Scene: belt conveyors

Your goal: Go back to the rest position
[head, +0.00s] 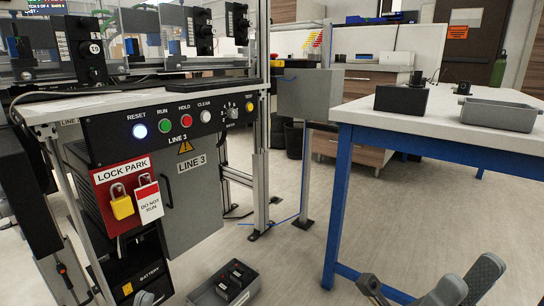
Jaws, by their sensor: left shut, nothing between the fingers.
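A small grey tip of my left gripper (143,298) shows at the bottom edge, in front of the lower part of the Line 3 cabinet, with nothing seen in it. Grey finger-like parts of my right gripper (465,284) rise from the bottom right, in front of the floor and the blue table legs. The rest of both grippers is cut off by the frame. I cannot tell how far apart the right fingers are.
The Line 3 control panel (190,121) is at left, with a yellow padlock (121,205) and a tag (148,198) on its red plate. A grey bin (224,289) sits on the floor. A blue-legged table (450,128) stands at right.

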